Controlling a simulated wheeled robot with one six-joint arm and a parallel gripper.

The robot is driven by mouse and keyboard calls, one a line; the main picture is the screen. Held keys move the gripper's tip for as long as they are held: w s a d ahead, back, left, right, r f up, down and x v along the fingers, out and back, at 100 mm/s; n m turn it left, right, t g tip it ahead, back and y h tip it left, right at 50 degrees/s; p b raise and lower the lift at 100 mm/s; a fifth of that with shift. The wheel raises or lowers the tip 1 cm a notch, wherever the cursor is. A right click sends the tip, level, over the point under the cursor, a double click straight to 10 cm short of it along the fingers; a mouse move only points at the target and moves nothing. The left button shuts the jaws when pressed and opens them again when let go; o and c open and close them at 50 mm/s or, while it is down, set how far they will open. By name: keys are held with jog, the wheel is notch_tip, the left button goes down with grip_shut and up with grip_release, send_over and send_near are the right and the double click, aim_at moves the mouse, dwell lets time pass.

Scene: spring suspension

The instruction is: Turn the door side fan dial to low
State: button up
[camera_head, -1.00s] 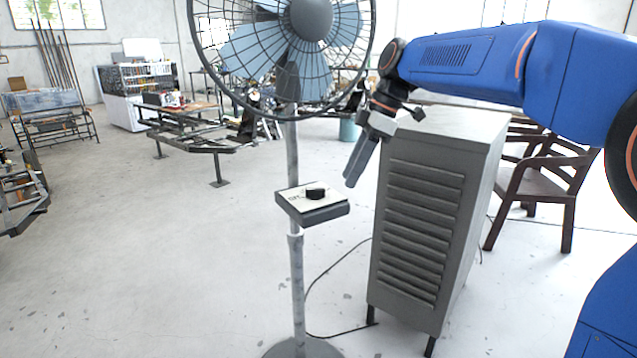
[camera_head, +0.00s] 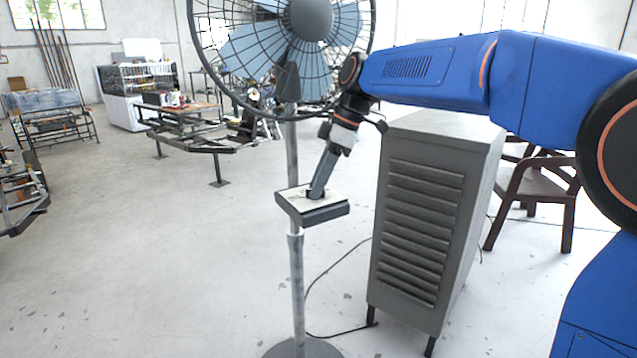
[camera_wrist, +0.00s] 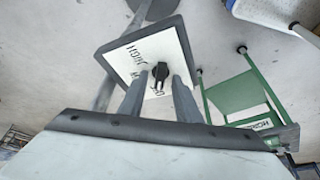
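The fan dial is a small black knob on the white face of a control box (camera_head: 325,213) fixed to the fan's pole. In the wrist view, the dial (camera_wrist: 160,72) sits between the two grey fingertips, with a gap visible on each side. My gripper (camera_head: 316,192) reaches down to the box from the upper right, and its fingers hide the dial in the head view. In the wrist view, my gripper (camera_wrist: 158,80) is open. The lettering "HIGH" shows on the face (camera_wrist: 135,57); other labels are partly hidden by the fingers.
The fan's wire cage (camera_head: 283,100) stands above the box, close to my wrist. A grey louvred cabinet (camera_head: 415,220) stands just right of the box. A green frame (camera_wrist: 240,95) shows at the right of the wrist view.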

grip_shut()
jog(key=shift+m, duration=0.3)
jog(key=m, duration=0.1)
jog(key=m+t, duration=0.1)
jog(key=m, duration=0.1)
jog(key=m+t, duration=0.1)
jog(key=m, duration=0.1)
jog(key=shift+s, duration=0.25)
jog(key=m+t+h, duration=0.1)
jog(key=m, duration=0.2)
jog(key=m+h, duration=0.1)
jog(key=m, duration=0.2)
jog(key=shift+s+a+t, duration=0.1)
jog(key=shift+a+t, duration=0.05)
jog(key=shift+t, duration=0.25)
grip_release()
